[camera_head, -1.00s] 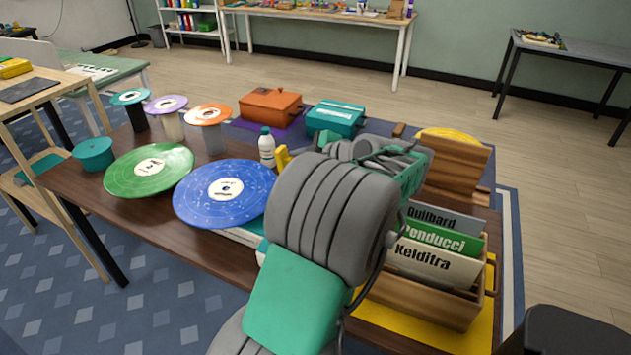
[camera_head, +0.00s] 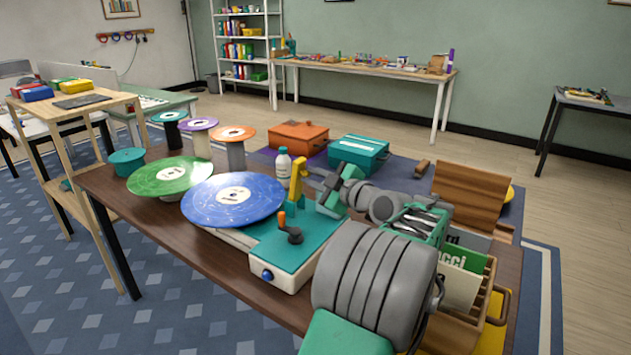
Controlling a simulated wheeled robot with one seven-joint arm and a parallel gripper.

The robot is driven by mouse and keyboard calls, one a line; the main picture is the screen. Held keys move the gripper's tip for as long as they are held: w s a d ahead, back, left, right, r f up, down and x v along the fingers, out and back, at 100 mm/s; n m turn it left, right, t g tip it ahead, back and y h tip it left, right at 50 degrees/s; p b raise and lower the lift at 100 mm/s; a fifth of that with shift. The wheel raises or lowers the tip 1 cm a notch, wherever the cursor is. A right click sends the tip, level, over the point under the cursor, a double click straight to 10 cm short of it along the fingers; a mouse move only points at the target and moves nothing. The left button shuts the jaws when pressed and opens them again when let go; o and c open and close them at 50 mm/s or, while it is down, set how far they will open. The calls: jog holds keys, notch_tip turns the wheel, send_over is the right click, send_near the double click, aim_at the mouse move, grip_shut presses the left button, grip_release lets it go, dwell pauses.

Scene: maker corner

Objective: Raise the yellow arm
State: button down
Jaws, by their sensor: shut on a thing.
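The yellow arm (camera_head: 297,180) stands up from the teal-topped player (camera_head: 285,250), right of the blue record (camera_head: 232,200). Its upper end is bent. My gripper (camera_head: 308,174) reaches in from the right and is shut on the yellow arm near its upper part. The fingertips are small in view and their exact contact is hard to see. The player has a blue knob on its pale front and a dark crank with an orange handle on top. My thick grey arm hides the player's right side.
A white bottle (camera_head: 283,164) stands just behind the yellow arm. A green record (camera_head: 170,176) and several coloured spools are at left. Orange (camera_head: 298,136) and teal (camera_head: 358,153) boxes stand behind. A wooden record crate (camera_head: 497,312) is at right, partly hidden by my arm.

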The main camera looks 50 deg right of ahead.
jog(key=c, duration=1.3)
grip_release()
jog(key=shift+c, duration=0.2)
jog(key=shift+s, duration=0.1)
jog(key=f+v, duration=0.1)
jog(key=v, duration=0.6)
jog(key=shift+s+r, duration=0.35)
jog(key=shift+r, duration=0.15)
